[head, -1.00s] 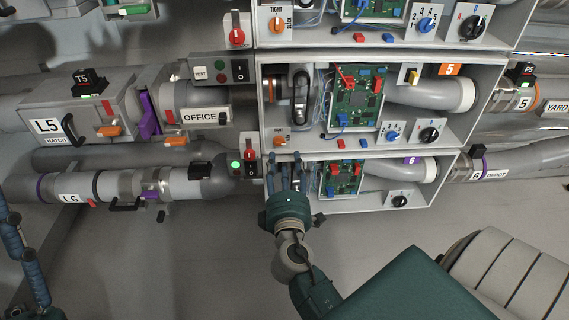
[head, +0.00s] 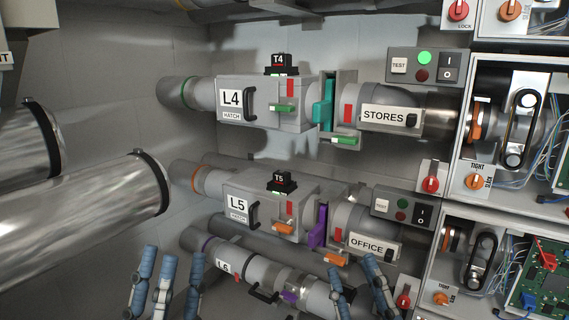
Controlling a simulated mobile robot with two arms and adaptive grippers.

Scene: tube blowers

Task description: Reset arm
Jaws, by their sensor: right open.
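My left gripper (head: 171,262) is at the bottom left of the head view. Its blue fingers point up and stand apart, with nothing between them. My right gripper (head: 354,266) is at the bottom, right of centre. Its blue fingers are spread and empty, and show in front of the lower pipe L6 (head: 262,272). I cannot tell whether they touch it. The palms and arms of both grippers are below the picture's edge.
Pipe units L4 (head: 265,90) and L5 (head: 265,205) run along the wall, with STORES (head: 385,116) and OFFICE (head: 368,245) labels. Open control boxes (head: 467,200) stand at the right. Large shiny pipes (head: 90,220) are at the left. Grey wall lies between.

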